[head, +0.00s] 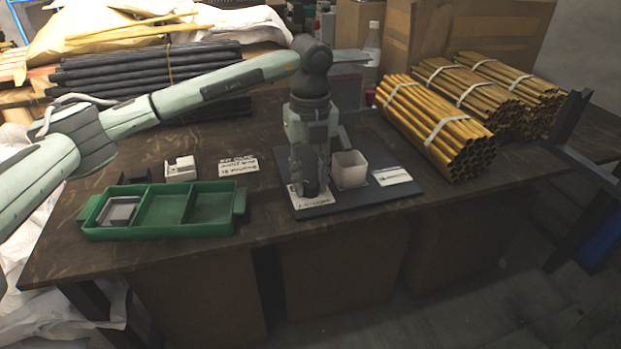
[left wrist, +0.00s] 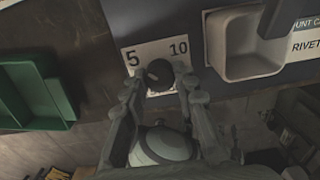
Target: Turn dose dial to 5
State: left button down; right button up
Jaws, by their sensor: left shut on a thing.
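The dose dial (left wrist: 158,74) is a small black knob on a white card printed with 5 on the left and 10 on the right in the left wrist view. Which number its mark faces is too small to tell. My left gripper (left wrist: 163,87) has a finger on each side of the dial and is shut on it. In the head view my left gripper (head: 311,182) points down over the white dial card (head: 313,201), and its fingers partly hide the dial. My right gripper is in neither view.
A white bin (head: 350,171) stands right beside my left gripper on the dark base plate (head: 385,193). A green tray (head: 162,231) with a grey part sits to the left. Bundles of yellow tubes (head: 435,128) lie to the right. Bare table lies between tray and plate.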

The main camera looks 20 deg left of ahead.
aim_at(310, 183)
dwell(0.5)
pick_arm(q)
jog(key=c, duration=1.2)
grip_release()
jog(key=shift+r, duration=0.15)
notch_tip(310, 183, up, 12)
jog(key=shift+f, duration=0.1)
